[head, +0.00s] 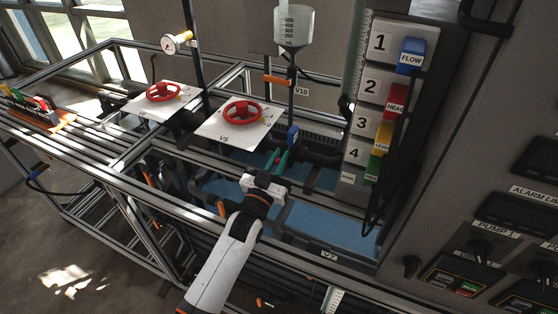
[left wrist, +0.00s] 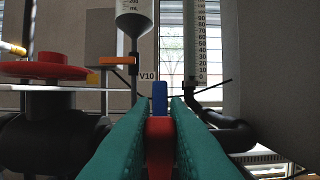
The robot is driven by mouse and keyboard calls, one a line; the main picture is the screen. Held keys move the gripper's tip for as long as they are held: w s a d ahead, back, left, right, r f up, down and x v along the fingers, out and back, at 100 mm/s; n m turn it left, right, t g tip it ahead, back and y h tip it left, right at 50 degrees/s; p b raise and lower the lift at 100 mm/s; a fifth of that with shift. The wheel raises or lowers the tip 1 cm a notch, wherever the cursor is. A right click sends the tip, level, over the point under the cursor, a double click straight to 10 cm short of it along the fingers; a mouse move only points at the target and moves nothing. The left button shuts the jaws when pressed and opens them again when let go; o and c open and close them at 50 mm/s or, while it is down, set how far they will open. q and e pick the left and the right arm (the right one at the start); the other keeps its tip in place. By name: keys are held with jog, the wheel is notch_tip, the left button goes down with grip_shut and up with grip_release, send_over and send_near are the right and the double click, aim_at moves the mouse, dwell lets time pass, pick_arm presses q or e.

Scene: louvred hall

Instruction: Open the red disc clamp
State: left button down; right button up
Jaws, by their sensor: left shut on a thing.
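A narrow red part (left wrist: 160,148), which looks like the red disc clamp, is between the green fingers of my left gripper (left wrist: 163,108) in the left wrist view. The fingers are shut on it. A blue upright tab (left wrist: 159,98) stands just beyond it; it also shows in the head view (head: 292,135). In the head view my left gripper (head: 281,157) reaches in under the V10 funnel, beside the dark pipe. The red part is hidden there by the fingers. My right gripper is not in view.
Two red handwheels (head: 163,92) (head: 243,113) on white plates stand to the left. An orange lever (head: 278,80) is on the funnel line (head: 292,28) above. A panel with numbered coloured tags (head: 386,95) is on the right. Frame rails (head: 130,160) run in front.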

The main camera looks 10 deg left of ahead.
pick_arm(q)
jog(key=c, duration=1.4)
grip_release()
jog(key=b+v, duration=0.3)
jog(key=v, duration=0.9)
